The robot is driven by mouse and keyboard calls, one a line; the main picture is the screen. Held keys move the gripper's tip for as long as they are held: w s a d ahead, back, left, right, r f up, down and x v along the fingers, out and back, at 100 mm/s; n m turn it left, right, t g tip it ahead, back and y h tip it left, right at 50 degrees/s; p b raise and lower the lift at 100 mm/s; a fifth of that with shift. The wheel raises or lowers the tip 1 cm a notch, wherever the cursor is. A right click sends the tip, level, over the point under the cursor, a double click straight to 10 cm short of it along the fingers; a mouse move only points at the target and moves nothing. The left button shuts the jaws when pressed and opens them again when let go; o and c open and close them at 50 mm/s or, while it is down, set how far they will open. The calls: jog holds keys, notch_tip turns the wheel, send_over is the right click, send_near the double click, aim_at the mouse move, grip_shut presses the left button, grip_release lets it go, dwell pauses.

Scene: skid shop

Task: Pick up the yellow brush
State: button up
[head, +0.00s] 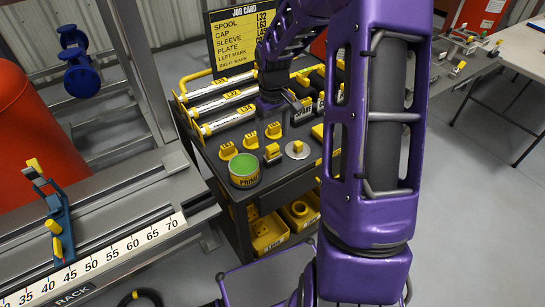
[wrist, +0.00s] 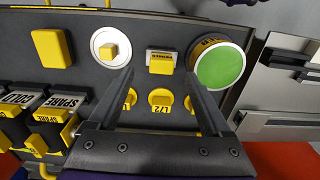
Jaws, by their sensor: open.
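A small yellow piece with a grey top and a printed label (wrist: 160,62) stands between a white disc and the primer tin in the wrist view. It looks like the yellow brush, but I cannot be sure. In the head view the yellow piece (head: 272,150) stands on the cart's dark top, right of the tin. My gripper (wrist: 158,78) is open and empty, its fingers apart. Its fingertips appear just short of the piece, with yellow tabs (wrist: 159,97) between the fingers. In the head view its dark body is above the cart, and its fingertips are hard to make out.
The primer tin (head: 244,170) with its green top stands left of the piece. A white disc with a yellow knob (head: 297,149) is to its right. A yellow block (wrist: 51,48) lies beyond the disc. Labelled holders (head: 303,108) and yellow-ended tubes (head: 222,87) crowd the cart. A rack (head: 120,250) stands left.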

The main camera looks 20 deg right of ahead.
aim_at(272, 154)
notch_tip(272, 154, down, 8)
jog(key=shift+a+f+b, duration=0.15)
jog(key=shift+f+b, duration=0.05)
jog(key=shift+b, duration=0.25)
jog(key=c, duration=1.2)
jog(key=shift+o, duration=0.2)
notch_tip(272, 154, up, 10)
jog(key=shift+r+p, duration=0.1)
jog(key=shift+p, duration=0.55)
jog(key=o, duration=0.8)
jog(key=c, duration=0.6)
